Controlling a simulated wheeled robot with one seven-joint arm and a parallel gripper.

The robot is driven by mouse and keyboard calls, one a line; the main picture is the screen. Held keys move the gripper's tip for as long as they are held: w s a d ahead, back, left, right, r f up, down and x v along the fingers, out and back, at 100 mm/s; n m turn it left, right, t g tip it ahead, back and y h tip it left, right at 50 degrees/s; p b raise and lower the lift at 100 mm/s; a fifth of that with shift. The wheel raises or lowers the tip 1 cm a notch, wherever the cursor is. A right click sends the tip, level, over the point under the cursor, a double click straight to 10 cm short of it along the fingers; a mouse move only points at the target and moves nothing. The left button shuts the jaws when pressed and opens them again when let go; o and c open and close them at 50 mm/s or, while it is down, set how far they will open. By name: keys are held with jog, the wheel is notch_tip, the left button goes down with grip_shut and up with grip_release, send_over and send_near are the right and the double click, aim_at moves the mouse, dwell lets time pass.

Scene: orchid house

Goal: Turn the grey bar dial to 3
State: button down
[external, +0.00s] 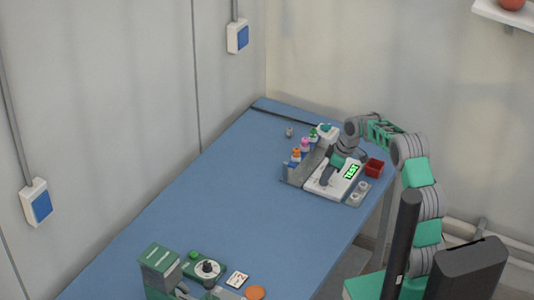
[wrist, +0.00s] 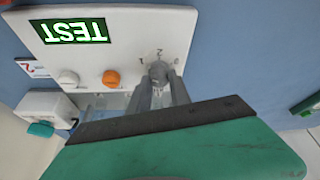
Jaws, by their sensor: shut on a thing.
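The grey bar dial (wrist: 159,71) sits on a white panel (wrist: 190,20), which also shows in the external view (external: 318,188). The numerals 1, 2 and 3 stand around the dial's far side, with 2 in the middle. My gripper (wrist: 160,90) is shut on the dial, one finger on each side. In the external view my gripper (external: 327,179) reaches down onto the panel from the right. The fingers hide part of the dial, and I cannot tell exactly which numeral its bar points at.
A green TEST label (wrist: 70,30), a white knob (wrist: 68,78) and an orange knob (wrist: 111,77) are on or beside the panel. A red container (external: 374,168) stands to its right. Another dial (external: 207,267) is at the table's near end. The blue table's middle (external: 220,200) is clear.

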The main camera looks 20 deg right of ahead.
jog(key=shift+m+b, duration=0.3)
jog(key=m+t+h+b, duration=0.1)
jog(key=m+b, duration=0.1)
jog(key=m, duration=0.2)
jog(key=shift+a+b, duration=0.15)
jog(key=shift+b, duration=0.15)
jog(key=m+h+b, duration=0.1)
jog(key=m, duration=0.2)
jog(key=m+t+h, duration=0.1)
jog(key=m, duration=0.2)
jog(key=shift+s+a+m+h+b, duration=0.1)
jog(key=shift+a+m+h+b, duration=0.1)
jog(key=shift+m+h+b, duration=0.2)
jog(key=m+h, duration=0.1)
jog(key=m, duration=0.2)
jog(key=m+h, duration=0.1)
jog(key=m, duration=0.2)
jog(key=shift+a+r+g+p, duration=0.1)
jog(key=shift+g+p, duration=0.2)
jog(key=shift+p, duration=0.1)
jog(key=m+g+h+p, duration=0.1)
jog(key=m, duration=0.2)
jog(key=shift+m, duration=0.3)
jog(key=shift+m+g+h+p, duration=0.45)
jog(key=shift+m+p, duration=0.5)
jog(key=shift+m, duration=0.25)
jog(key=c, duration=1.2)
grip_release()
